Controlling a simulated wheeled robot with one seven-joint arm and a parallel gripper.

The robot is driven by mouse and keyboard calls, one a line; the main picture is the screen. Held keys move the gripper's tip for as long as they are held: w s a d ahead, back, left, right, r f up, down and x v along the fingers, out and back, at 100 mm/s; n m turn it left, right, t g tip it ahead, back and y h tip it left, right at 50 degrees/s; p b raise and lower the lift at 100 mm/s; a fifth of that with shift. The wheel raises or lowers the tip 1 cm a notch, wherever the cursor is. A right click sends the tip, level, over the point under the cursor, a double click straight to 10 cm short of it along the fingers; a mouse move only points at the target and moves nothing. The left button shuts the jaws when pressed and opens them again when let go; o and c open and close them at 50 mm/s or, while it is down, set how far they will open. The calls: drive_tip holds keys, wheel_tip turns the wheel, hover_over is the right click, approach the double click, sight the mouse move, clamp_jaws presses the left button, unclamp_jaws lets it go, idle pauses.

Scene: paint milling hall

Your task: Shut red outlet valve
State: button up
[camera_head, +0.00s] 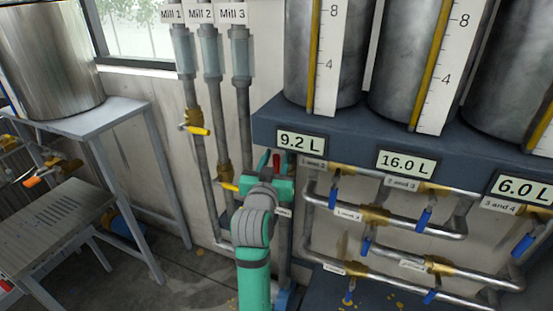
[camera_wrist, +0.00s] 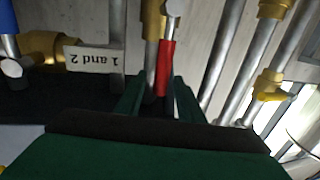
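The red outlet valve handle (camera_head: 276,161) stands upright beside the tank bench, just past my gripper in the head view. In the wrist view the red handle (camera_wrist: 165,68) runs lengthwise along a vertical pipe, below a brass valve body (camera_wrist: 152,20). My gripper (camera_wrist: 158,97) is open, its two dark green fingers on either side of the handle's near end, with gaps showing. I cannot tell whether either finger touches it. In the head view my gripper (camera_head: 278,174) is partly hidden by my own wrist.
Pipes with blue-handled valves (camera_head: 422,220) run to the right under the dark tank bench (camera_head: 265,122). Mill pipes with yellow-handled valves (camera_head: 198,130) stand to the left. A "1 and 2" label (camera_wrist: 93,60) is close by. A grey metal table (camera_head: 95,118) stands far left.

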clamp_jaws()
